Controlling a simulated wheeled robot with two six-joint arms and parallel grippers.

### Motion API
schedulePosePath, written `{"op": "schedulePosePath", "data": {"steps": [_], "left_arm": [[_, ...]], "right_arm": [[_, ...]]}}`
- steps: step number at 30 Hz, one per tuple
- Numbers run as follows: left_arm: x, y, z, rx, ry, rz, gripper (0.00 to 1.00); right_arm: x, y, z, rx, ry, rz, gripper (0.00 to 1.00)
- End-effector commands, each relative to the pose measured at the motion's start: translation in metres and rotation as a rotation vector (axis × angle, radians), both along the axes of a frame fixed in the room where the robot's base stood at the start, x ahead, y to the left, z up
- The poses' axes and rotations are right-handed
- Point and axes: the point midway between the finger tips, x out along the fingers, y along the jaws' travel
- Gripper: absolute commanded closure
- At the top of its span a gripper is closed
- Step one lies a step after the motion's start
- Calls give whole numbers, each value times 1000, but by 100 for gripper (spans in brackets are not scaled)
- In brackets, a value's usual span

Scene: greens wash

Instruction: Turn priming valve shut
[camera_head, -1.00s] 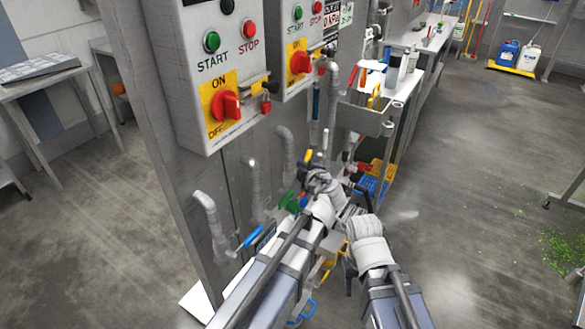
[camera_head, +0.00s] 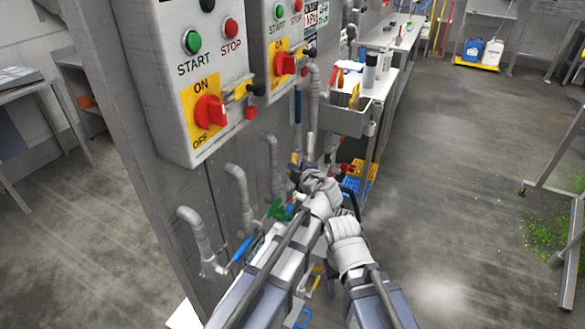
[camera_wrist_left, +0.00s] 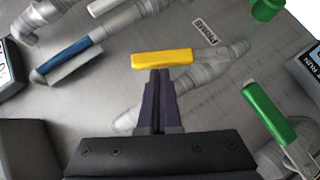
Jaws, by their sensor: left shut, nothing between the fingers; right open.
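The valve with the yellow handle (camera_wrist_left: 162,59) sits beside a small plate reading PRIME (camera_wrist_left: 205,30) in the left wrist view. The handle lies crosswise in that picture, and a grey pipe runs slantwise behind it. My left gripper (camera_wrist_left: 158,75) is shut and empty, its tips right at the handle's near edge; I cannot tell whether they touch. In the head view my left gripper (camera_head: 297,174) is at the pipes, partly hidden by its own wrist. My right gripper (camera_head: 351,200) is open, lower and to the right, mostly hidden by its arm.
A blue-handled valve (camera_wrist_left: 68,55) and a green-handled valve (camera_wrist_left: 268,113) flank the yellow one. Control boxes with a red rotary switch (camera_head: 210,111) hang above the pipes. A steel cart (camera_head: 345,121) stands beyond. The floor (camera_head: 450,210) at right is open.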

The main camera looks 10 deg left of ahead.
Motion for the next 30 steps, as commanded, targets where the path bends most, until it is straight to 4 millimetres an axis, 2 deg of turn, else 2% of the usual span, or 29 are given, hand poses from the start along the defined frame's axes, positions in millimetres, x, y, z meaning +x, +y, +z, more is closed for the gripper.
{"op": "schedulePosePath", "data": {"steps": [17, 24, 30], "left_arm": [[17, -5, 2, 49, 149, 1, 100], [37, -12, -3, 110, 342, 2, 100], [52, -17, -14, 169, 524, 0, 100]], "right_arm": [[0, 0, 22, 0, 0, 0, 50], [0, 0, 40, 0, 0, -1, 50], [0, 0, 46, 0, 0, -1, 50]]}}
